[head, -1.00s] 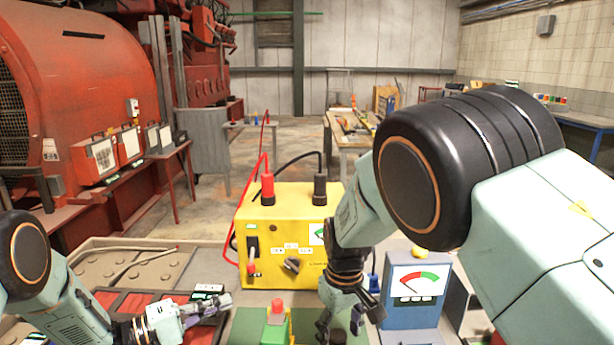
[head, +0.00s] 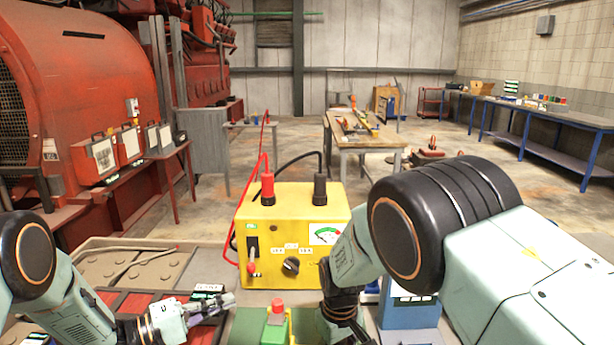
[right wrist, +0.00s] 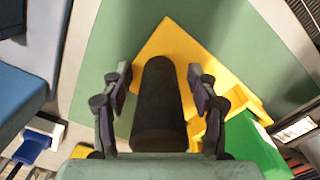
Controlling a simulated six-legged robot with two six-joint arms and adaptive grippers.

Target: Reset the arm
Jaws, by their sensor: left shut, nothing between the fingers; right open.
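My left gripper (head: 215,305) is shut and empty, low over the trays at the left of the bench. My right arm reaches in from the right in the head view, in front of the yellow box (head: 275,230), and its fingers are below the picture edge. In the right wrist view my right gripper (right wrist: 157,76) is open. A dark cylinder (right wrist: 158,110) stands between its fingers, above a yellow plate (right wrist: 165,45), with gaps showing on both sides.
A blue meter box (head: 405,312) is partly hidden behind my right arm. Red and black leads rise from the yellow box. A red machine (head: 85,100) fills the left background.

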